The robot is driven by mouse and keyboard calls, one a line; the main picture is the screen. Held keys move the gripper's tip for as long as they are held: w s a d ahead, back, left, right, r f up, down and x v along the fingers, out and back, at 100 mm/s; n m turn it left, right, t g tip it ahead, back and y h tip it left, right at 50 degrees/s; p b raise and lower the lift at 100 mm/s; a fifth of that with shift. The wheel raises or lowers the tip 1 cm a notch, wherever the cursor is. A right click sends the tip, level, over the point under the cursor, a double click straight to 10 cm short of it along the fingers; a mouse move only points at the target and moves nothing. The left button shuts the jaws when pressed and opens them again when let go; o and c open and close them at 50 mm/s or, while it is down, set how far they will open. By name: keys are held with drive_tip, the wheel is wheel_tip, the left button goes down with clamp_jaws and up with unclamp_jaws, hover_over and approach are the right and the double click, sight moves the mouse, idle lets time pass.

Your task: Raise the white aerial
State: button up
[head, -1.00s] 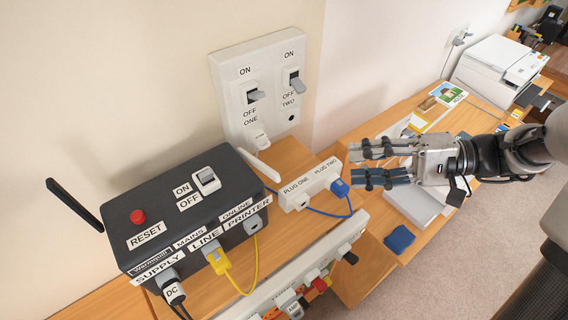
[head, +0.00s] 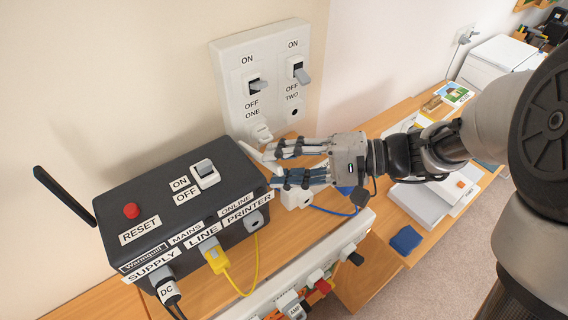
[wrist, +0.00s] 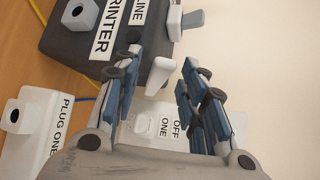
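The white aerial (head: 254,155) is a short white stick on the right end of the black box (head: 150,215). It slopes down to the right, and its lower end is close to my fingertips in the head view. My gripper (head: 273,166) is open and empty, its fingers pointing left at the aerial. In the wrist view the white aerial (wrist: 160,75) shows beyond and between the spread fingers (wrist: 188,66). I cannot tell whether a finger touches it.
A black aerial (head: 64,197) leans out from the box's left end. The wall switch panel (head: 238,108) stands behind. The plug block (wrist: 32,130) is beside my gripper, partly hidden in the head view. Yellow (head: 240,284) and blue cables lie in front.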

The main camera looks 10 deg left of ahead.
drive_tip(key=shift+c, duration=0.5)
clamp_jaws()
